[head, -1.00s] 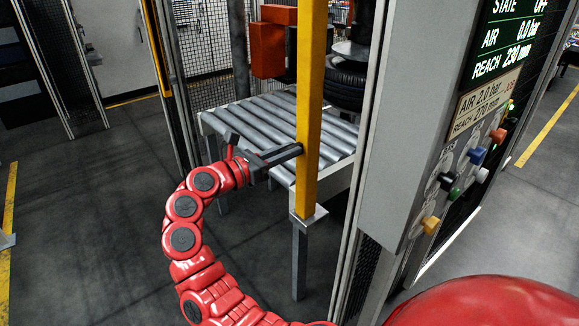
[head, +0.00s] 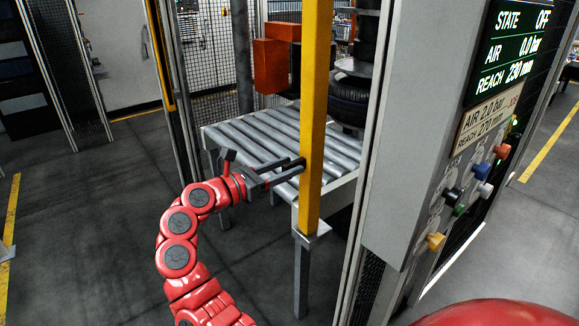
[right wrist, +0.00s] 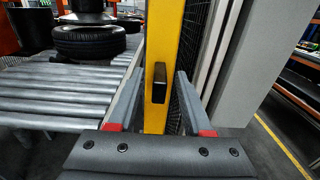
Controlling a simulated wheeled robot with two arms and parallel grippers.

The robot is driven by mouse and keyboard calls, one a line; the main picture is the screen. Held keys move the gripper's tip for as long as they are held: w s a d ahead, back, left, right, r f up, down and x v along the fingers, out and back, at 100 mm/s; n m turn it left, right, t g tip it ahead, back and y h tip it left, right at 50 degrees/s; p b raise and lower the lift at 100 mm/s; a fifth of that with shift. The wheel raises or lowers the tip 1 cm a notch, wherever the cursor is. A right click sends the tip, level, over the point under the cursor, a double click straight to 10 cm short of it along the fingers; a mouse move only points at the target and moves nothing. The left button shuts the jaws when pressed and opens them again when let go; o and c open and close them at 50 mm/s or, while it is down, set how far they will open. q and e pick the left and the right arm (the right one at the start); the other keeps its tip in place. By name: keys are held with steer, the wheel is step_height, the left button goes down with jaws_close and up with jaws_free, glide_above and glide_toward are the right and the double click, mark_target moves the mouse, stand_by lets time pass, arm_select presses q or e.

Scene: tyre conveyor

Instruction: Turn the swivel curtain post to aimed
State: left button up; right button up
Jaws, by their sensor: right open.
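The swivel curtain post (head: 313,120) is a tall yellow upright on a grey foot, in front of the roller conveyor. My right gripper (head: 300,167) is at its left edge in the head view, low on the yellow part. In the right wrist view the post (right wrist: 166,35) shows between the two open fingers of my right gripper (right wrist: 160,82), with a dark window (right wrist: 159,83) on its face. I cannot tell whether the fingers touch the post or stop just short of it. My left gripper is not in view.
The roller conveyor (head: 240,135) lies behind the post, with a black tyre (right wrist: 90,42) at its far end. A grey cabinet (head: 425,110) with coloured knobs and a display reading STATE OFF stands close on the right. Open floor lies left.

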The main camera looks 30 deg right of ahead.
steer(key=s+a+b, duration=0.1)
steer(key=a+b, duration=0.2)
steer(key=a, duration=1.3)
steer(key=shift+a, duration=0.1)
